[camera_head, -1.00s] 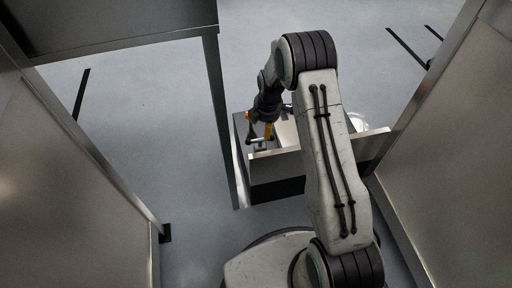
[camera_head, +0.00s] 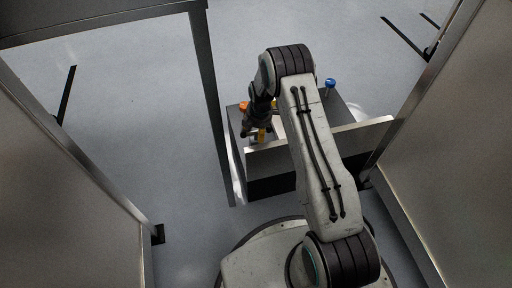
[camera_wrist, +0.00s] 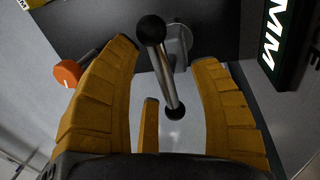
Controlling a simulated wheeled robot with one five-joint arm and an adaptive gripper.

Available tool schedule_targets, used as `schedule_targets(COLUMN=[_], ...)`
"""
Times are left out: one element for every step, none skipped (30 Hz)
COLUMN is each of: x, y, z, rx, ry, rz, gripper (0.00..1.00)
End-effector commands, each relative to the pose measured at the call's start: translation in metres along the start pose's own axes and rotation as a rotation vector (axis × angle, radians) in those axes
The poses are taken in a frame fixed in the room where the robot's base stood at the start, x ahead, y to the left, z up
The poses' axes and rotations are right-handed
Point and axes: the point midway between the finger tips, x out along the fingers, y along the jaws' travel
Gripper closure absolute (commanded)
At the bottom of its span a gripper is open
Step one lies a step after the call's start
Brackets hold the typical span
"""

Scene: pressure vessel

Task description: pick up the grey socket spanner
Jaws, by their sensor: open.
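The grey socket spanner (camera_wrist: 164,72) shows in the wrist view as a metal bar with black ball ends, joined near its upper end to a round grey part. My gripper (camera_wrist: 165,57) has its yellow fingers spread on the left and right of the bar. The bar lies between them, with visible gaps to both fingers. In the head view my gripper (camera_head: 261,132) is low over the left part of a dark-topped box, and the spanner is hard to make out there.
The box (camera_head: 348,134) has a pale front edge. An orange-headed item (camera_wrist: 67,73) is close left of my gripper. A blue-topped item (camera_head: 330,83) stands at the box's back right. A metal frame post (camera_head: 211,100) is just left of the box, and panels (camera_head: 440,150) flank both sides.

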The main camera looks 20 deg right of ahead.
Motion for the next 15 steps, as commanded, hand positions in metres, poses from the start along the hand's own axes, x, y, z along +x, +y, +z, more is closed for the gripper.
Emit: schedule_targets(x=[0.0097, 0.0124, 0.015, 0.0161, 0.0166, 0.0167, 0.0164, 0.0161, 0.0158, 0.0158, 0.0158, 0.0157, 0.0157, 0.0157, 0.0157], y=[-0.0006, -0.0006, -0.0004, -0.0001, 0.0001, 0.0003, 0.0004, 0.0005, 0.0005, 0.0004, 0.0004, 0.0004, 0.0004, 0.0003, 0.0003], z=[0.0, 0.0, 0.0, 0.0, 0.0, 0.0, 0.0, 0.0, 0.0, 0.0, 0.0, 0.0, 0.0, 0.0, 0.0], rx=[0.0, 0.0, 0.0, 0.0, 0.0, 0.0, 0.0, 0.0, 0.0, 0.0, 0.0, 0.0, 0.0, 0.0, 0.0], ry=[0.0, 0.0, 0.0, 0.0, 0.0, 0.0, 0.0, 0.0, 0.0, 0.0, 0.0, 0.0, 0.0, 0.0, 0.0], rz=[0.0, 0.0, 0.0, 0.0, 0.001, 0.001, 0.001, 0.001, 0.001, 0.001, 0.001, 0.001, 0.001, 0.001, 0.001], gripper=[0.43, 0.43, 0.43, 0.43, 0.43, 0.43, 0.43, 0.43, 0.43, 0.43, 0.43, 0.42, 0.44, 0.47, 0.5])
